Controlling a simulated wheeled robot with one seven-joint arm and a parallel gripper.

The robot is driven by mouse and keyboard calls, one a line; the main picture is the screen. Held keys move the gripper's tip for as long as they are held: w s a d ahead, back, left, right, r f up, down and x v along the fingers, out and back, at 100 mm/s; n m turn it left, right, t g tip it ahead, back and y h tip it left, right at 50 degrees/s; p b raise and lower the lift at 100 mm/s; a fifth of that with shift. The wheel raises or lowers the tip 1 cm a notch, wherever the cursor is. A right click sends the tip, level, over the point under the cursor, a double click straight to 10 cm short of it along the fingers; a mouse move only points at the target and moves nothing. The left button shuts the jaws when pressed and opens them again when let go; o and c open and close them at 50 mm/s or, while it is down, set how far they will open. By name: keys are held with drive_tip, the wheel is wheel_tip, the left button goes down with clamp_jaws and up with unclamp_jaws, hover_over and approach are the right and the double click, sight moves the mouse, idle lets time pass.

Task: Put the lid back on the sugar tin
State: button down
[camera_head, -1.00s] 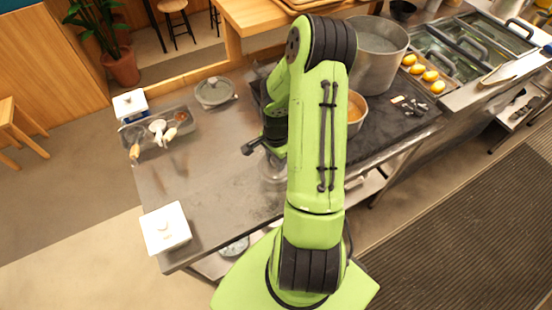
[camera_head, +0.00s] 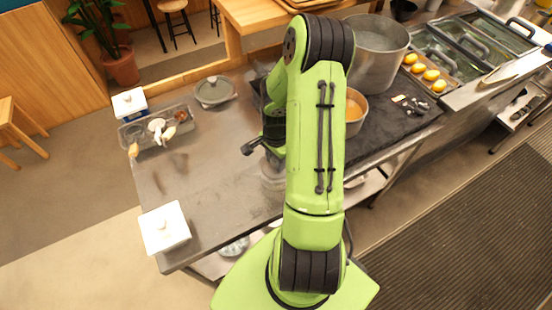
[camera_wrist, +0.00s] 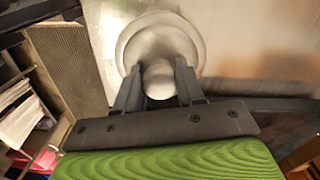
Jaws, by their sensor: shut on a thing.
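In the wrist view, my gripper (camera_wrist: 157,76) is shut on the pale round knob of a silver lid (camera_wrist: 128,42). The lid's round disc spreads beyond the fingertips. In the head view, my arm covers most of the grasp. A pale, round metal-looking vessel (camera_head: 272,181), likely the sugar tin, shows just below my gripper, partly behind the arm. I cannot tell whether the lid touches the tin or is apart from it.
A white square lidded box (camera_head: 165,228) stands at the near left corner of the counter. A tray of small tools (camera_head: 180,112), a blue-white box (camera_head: 130,103) and a grey lidded pot (camera_head: 214,92) stand farther back. A large pot (camera_head: 378,65) stands right. The left counter middle is clear.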

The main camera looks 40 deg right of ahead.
unclamp_jaws()
idle(0.5)
idle(0.3)
drive_tip(key=shift+r+p, duration=2.6)
drive_tip(key=shift+r, duration=1)
drive_tip(key=shift+f, duration=0.1)
clamp_jaws()
drive_tip(key=shift+f, duration=0.15)
